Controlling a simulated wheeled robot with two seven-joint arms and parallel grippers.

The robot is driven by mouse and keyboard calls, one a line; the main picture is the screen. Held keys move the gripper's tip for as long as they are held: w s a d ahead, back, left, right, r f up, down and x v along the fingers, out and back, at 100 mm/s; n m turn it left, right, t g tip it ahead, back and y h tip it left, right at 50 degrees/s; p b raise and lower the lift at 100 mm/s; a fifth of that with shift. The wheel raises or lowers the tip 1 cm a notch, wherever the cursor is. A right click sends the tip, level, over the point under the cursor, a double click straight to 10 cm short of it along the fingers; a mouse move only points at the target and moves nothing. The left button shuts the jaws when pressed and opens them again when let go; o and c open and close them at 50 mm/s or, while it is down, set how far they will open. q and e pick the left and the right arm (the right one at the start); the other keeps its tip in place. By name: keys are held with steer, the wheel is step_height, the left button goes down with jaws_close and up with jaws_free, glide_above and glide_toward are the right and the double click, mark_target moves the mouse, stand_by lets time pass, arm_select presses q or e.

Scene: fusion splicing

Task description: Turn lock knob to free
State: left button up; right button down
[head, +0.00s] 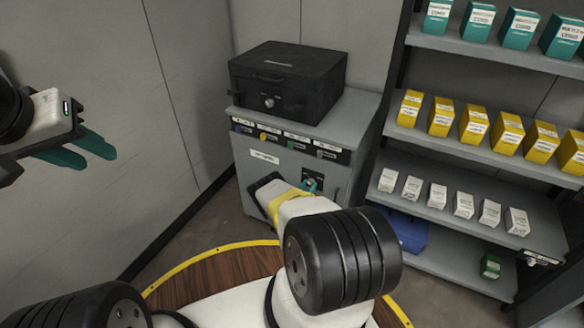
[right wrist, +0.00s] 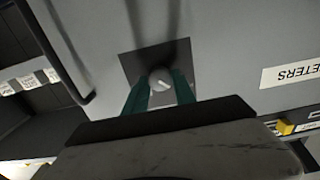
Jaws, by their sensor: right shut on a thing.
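The lock knob (right wrist: 161,78) is a round light-grey knob with a white mark, set on a dark square plate (right wrist: 128,65) on the grey cabinet front. In the right wrist view my right gripper (right wrist: 160,88) has its two teal fingers on either side of the knob, shut on it. In the head view the right gripper (head: 311,184) is at the cabinet front, and my arm partly hides it. My left gripper (head: 85,150) is at the far left, in the air before the wall, its teal fingers apart and empty.
The grey cabinet (head: 352,122) carries a black case (head: 288,80) on top. A row of small coloured parts (head: 290,143) runs along its upper front. A shelf (head: 415,140) with teal, yellow and white boxes stands to the right. A blue bin (head: 408,230) is low down.

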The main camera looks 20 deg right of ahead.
steer(key=shift+m, duration=0.3)
steer(key=m, duration=0.3)
steer(key=shift+m, duration=0.4)
steer(key=m, duration=0.4)
steer(key=shift+m, duration=0.3)
steer(key=m, duration=0.4)
steer(key=shift+m, duration=2.4)
steer(key=c, duration=1)
jaws_free()
